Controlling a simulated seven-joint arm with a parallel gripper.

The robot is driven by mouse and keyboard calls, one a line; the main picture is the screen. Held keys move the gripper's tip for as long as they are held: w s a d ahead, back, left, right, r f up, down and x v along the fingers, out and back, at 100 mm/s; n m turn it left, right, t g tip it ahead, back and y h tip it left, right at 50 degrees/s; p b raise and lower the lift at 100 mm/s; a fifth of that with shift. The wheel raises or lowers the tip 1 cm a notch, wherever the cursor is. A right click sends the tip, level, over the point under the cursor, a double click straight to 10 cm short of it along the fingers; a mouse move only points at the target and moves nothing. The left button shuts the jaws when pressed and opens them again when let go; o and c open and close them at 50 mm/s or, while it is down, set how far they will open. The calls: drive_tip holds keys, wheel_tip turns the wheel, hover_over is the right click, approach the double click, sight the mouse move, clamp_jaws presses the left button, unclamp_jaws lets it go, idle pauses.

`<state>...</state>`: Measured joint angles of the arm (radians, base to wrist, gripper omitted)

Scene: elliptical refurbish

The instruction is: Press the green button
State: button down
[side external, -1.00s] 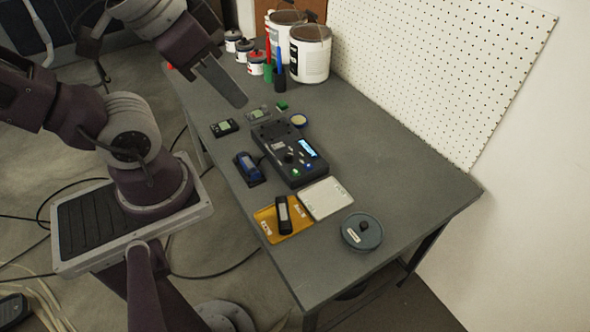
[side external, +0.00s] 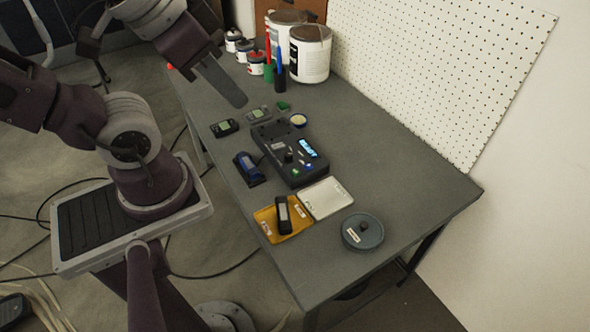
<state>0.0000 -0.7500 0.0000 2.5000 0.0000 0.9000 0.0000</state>
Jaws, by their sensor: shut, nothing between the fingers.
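A black control box (side external: 290,153) sits in the middle of the grey table. It has a lit blue display (side external: 308,147), a dark knob and small lit buttons near its front edge. One of these is a green button (side external: 295,171), though the lit colours are hard to tell apart at this size. My gripper (side external: 241,102) is shut and empty. It points down and right above the far left part of the table, behind and left of the box, apart from it.
A blue-black device (side external: 248,168) stands left of the box. Small meters (side external: 224,128) and a green block (side external: 282,106) lie behind it. A yellow tray (side external: 268,212), white tray (side external: 326,197) and round grey lid (side external: 362,231) are in front. Paint cans (side external: 310,55) stand at the back; the table's right is clear.

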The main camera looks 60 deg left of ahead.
drive_tip(key=w+a+f+m+y, duration=0.3)
drive_tip(key=w+a+f, duration=0.1)
drive_tip(key=w+a, duration=0.5)
drive_tip(key=m+t+h, duration=0.3)
drive_tip(key=m+h, duration=0.4)
drive_tip(key=m, duration=0.4)
hover_over(292, 171)
wheel_tip(292, 171, down, 22)
drive_tip(key=r, duration=0.1)
drive_tip(key=shift+s+f, duration=0.1)
drive_tip(key=shift+f, duration=0.15)
drive_tip(key=shift+f, duration=4.4)
drive_tip(key=shift+f, duration=0.1)
